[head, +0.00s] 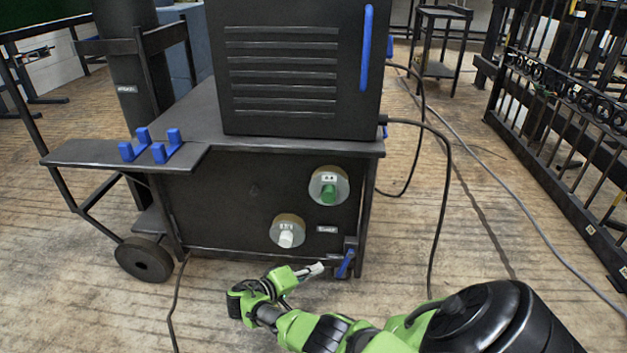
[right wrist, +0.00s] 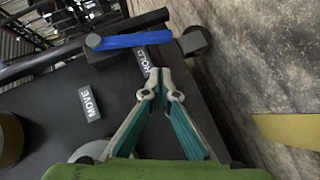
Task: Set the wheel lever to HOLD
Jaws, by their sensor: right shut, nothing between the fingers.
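The wheel lever is a short blue bar (head: 345,264) at the lower right corner of the black cart's front panel. In the head view it stands tilted, its top leaning right. In the right wrist view the blue lever (right wrist: 130,41) lies across the top of the picture, over a HOLD label (right wrist: 143,62). A MOVE label (right wrist: 89,105) sits further left on the panel. My right gripper (head: 318,269) is shut and empty, just left of the lever. In the wrist view its closed tips (right wrist: 160,75) point at the HOLD label, apart from the lever. My left gripper is out of view.
The cart (head: 205,215) carries a dark louvred box (head: 290,110) and blue hooks (head: 150,146). A green knob (head: 329,192) and a white knob (head: 287,236) sit on its front. Cables run over the floor to the right. A black railing (head: 560,130) stands far right.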

